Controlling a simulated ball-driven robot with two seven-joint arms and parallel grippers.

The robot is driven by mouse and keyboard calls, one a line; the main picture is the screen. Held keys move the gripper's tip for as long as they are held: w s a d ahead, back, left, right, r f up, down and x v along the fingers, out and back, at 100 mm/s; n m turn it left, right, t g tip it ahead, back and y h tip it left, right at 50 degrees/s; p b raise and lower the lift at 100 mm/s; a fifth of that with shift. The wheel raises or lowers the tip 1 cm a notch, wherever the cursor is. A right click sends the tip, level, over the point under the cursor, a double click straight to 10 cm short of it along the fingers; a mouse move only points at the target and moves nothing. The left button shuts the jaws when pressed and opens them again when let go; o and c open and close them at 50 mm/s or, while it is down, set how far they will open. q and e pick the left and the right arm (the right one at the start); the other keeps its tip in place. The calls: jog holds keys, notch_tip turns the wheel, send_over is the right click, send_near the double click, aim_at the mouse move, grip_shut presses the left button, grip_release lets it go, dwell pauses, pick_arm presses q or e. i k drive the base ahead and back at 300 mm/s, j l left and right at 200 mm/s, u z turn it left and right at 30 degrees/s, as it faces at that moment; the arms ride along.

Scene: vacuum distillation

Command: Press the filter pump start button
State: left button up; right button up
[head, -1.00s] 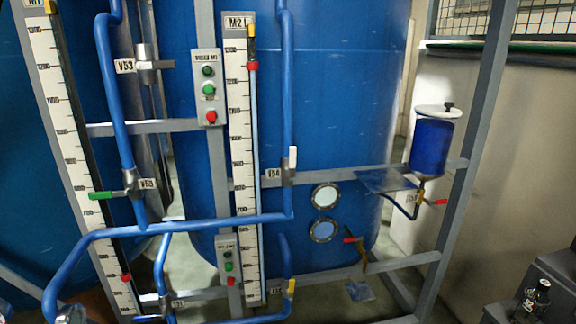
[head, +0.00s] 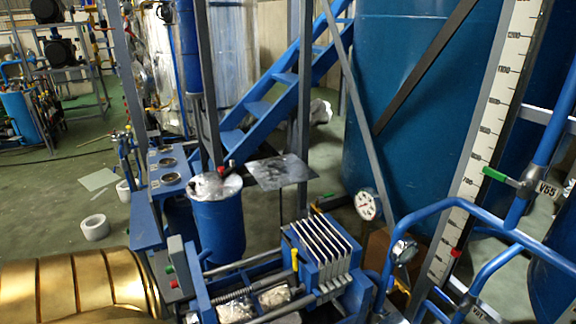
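A small grey control box (head: 178,252) stands at the lower left of the head view, at the near end of the filter press. A green button (head: 169,269) and a red button (head: 173,284) show on its left-facing side, seen at a steep angle. Any label on the box is too small to read. The filter press (head: 318,250), with its stack of pale plates, extends right from the box. Neither of my grippers is in view.
A blue drum (head: 217,222) stands behind the press, with a flat sheet (head: 281,172) beside its top. Blue stairs (head: 262,108) rise behind. Blue pipes (head: 448,207) and a pressure gauge (head: 367,205) are on the right. Green floor (head: 50,205) is open at left.

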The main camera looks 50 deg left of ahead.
aim_at(168, 269)
jog(key=u, duration=2.5)
